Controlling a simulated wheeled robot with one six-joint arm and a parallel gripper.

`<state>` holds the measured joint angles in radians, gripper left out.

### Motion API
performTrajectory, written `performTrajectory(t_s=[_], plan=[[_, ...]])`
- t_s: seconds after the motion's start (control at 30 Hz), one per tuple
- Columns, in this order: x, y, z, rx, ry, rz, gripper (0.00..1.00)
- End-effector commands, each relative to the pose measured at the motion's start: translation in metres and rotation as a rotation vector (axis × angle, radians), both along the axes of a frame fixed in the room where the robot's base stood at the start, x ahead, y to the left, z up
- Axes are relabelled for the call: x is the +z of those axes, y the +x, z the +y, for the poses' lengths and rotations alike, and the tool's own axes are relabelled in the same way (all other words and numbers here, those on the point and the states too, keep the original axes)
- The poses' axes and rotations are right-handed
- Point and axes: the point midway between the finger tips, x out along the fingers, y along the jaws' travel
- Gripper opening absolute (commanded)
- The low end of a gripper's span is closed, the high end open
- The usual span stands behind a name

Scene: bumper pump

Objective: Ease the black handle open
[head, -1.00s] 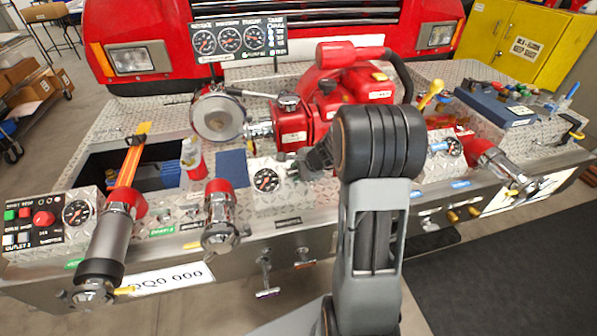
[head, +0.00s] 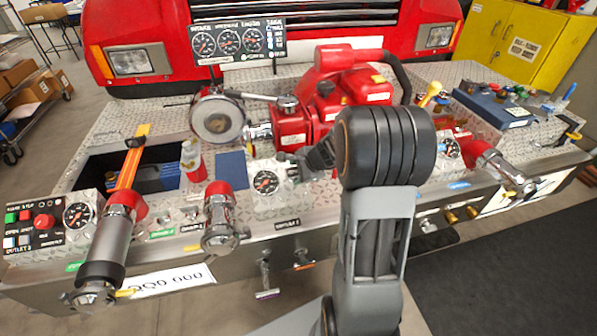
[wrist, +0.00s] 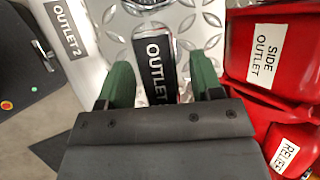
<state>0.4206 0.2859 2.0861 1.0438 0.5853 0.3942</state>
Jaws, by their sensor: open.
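The black handle (wrist: 155,68), with a white OUTLET label, shows in the wrist view just ahead of my gripper. My gripper (wrist: 163,82) is open, with one green finger on each side of the handle. A gap shows between the handle and the right finger; the left finger is closer, and I cannot tell whether it touches. In the head view my gripper (head: 318,158) is near the red pump (head: 335,105), partly behind my arm. The handle cannot be made out in that view.
In the wrist view, red SIDE OUTLET (wrist: 272,55) and RELIEF (wrist: 292,150) parts stand close on the right. An OUTLET 2 plate (wrist: 68,30) is at upper left. In the head view, a gauge (head: 265,182) and a chrome outlet (head: 220,225) are left of my gripper.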

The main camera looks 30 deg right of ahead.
Motion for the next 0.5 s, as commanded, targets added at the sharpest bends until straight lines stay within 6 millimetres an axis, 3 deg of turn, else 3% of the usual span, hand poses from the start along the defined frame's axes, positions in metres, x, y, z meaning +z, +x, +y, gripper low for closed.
performTrajectory(t_s=[0.17, 0.5], plan=[[0.012, -0.007, -0.004, -0.002, -0.001, -0.004, 0.60], [0.066, -0.043, -0.023, -0.003, -0.002, -0.004, 0.60]])
